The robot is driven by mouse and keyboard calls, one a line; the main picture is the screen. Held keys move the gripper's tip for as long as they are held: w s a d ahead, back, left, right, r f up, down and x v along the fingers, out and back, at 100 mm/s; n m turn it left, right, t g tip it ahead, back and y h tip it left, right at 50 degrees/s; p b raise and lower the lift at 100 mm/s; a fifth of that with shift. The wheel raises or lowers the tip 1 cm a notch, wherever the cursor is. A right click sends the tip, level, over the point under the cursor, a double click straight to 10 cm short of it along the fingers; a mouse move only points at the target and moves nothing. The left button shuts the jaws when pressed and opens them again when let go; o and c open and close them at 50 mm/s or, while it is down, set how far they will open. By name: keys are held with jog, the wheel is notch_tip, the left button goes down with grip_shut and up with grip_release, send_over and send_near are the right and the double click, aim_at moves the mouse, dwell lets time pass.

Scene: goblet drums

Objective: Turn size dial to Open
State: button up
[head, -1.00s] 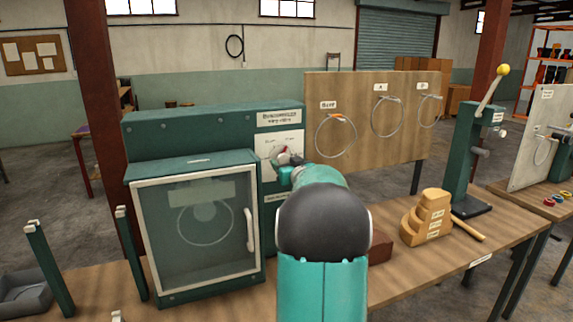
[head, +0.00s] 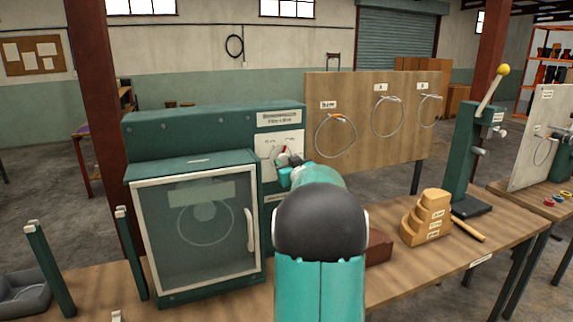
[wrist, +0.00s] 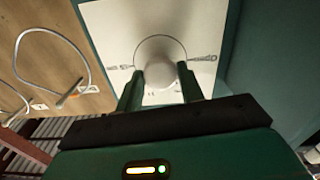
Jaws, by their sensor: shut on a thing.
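The size dial (wrist: 160,62) is a pale round knob on a white label plate (wrist: 110,28) in the wrist view. In the head view the plate (head: 268,143) is on the right part of the green machine's front, with a red mark near the dial. My gripper (wrist: 166,76) has its two green fingers on either side of a pale knob at the dial's middle and is shut on it. In the head view my gripper (head: 288,160) is at the plate, and my arm partly hides the dial. The small lettering beside the dial is too blurred to read.
The green machine (head: 213,118) has a glass-fronted door (head: 190,245) with a white handle (head: 250,230), closed. A wooden board with wire hoops (head: 360,120) stands right of it. A stepped wooden block (head: 427,218) and green lever press (head: 478,160) stand further right on the bench.

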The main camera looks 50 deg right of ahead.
jog(key=n, duration=0.6)
jog(key=shift+n, duration=0.4)
jog(key=n, duration=0.3)
jog(key=shift+n, duration=0.3)
jog(key=n, duration=0.3)
jog(key=shift+n, duration=0.3)
jog(key=n, duration=0.4)
jog(key=shift+n, duration=0.3)
jog(key=shift+s+n, duration=0.1)
jog(key=shift+n, duration=1.9)
jog(key=shift+d, duration=0.1)
jog(key=o, duration=1)
jog(key=shift+r, duration=0.1)
jog(key=shift+s, duration=0.1)
